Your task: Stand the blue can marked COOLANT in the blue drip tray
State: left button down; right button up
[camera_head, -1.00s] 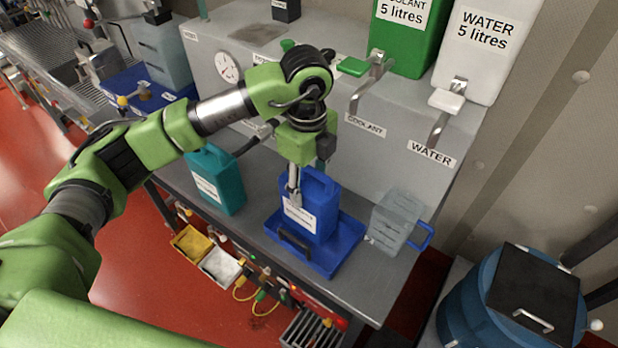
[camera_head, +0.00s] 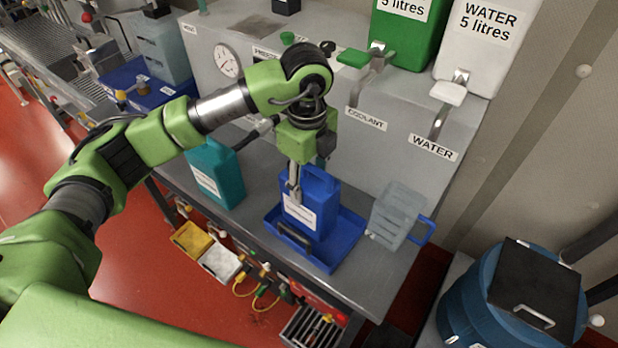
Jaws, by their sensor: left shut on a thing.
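The blue can (camera_head: 316,204) with a white label is upright in the blue drip tray (camera_head: 338,252); its base is inside the tray's rim as far as I can see. The label's print is too small to read. My left gripper (camera_head: 294,192) is shut on the blue can near its top, coming down from above. The can's far lower side is hidden. My right gripper is not in view.
A teal can (camera_head: 216,172) stands left of the tray. A clear jug with a blue handle (camera_head: 397,216) stands close to its right. Behind rises a grey cabinet with COOLANT and WATER taps (camera_head: 447,95). A blue drum (camera_head: 512,300) stands at lower right.

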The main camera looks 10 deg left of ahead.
pick_arm(q)
jog(key=shift+w+f, duration=0.1)
jog(key=c, duration=0.9)
grip_release()
